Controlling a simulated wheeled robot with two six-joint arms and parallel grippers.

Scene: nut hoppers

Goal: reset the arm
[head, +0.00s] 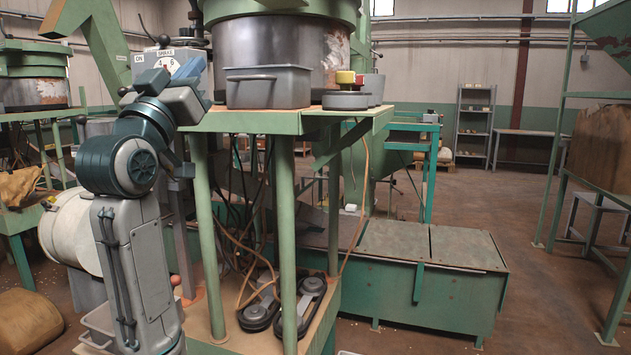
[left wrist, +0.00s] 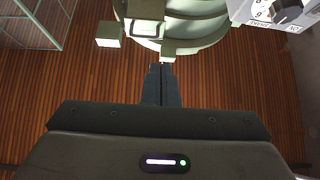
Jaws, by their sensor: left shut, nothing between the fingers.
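My left arm rises from the bottom left in the head view. Its left gripper (head: 190,70) is raised beside the green stand, near a dial panel (head: 152,57) with printed labels and a black lever. In the left wrist view the two dark fingers (left wrist: 160,72) are together and hold nothing. The dial panel (left wrist: 262,12) with its black knob shows at the top right there, apart from the fingers. A round pale green hopper (left wrist: 195,30) lies beyond the fingertips. My right gripper is not in view.
The green hopper stand (head: 300,122) carries a grey drawer box (head: 268,87) and a round grey part with yellow and red knobs (head: 345,100). A long green cabinet (head: 425,255) stands at its right. Open brown floor (head: 550,285) lies farther right.

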